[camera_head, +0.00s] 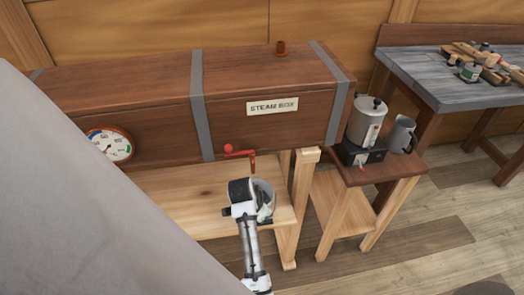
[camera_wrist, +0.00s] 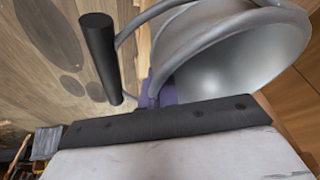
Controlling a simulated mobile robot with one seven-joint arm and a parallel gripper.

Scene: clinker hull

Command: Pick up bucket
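The bucket (camera_head: 268,203) is grey metal and shows in the head view just above the lower shelf, under the steam box's outlet, partly hidden behind my gripper (camera_head: 246,208). In the wrist view the bucket (camera_wrist: 245,50) fills the upper right, its open mouth seen at a slant. Its wire bail with a black grip (camera_wrist: 100,57) stands to the left of it. Purple parts of my gripper (camera_wrist: 160,94) are right at the bucket's near rim and bail end. The rim hides the fingertips, so I cannot tell whether they are closed on it.
The wooden steam box (camera_head: 150,105) with a gauge (camera_head: 110,145) and a red-handled valve (camera_head: 238,152) is above the shelf (camera_head: 190,205). A side stand (camera_head: 395,175) at right holds a pot (camera_head: 367,122) and a jug (camera_head: 402,135).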

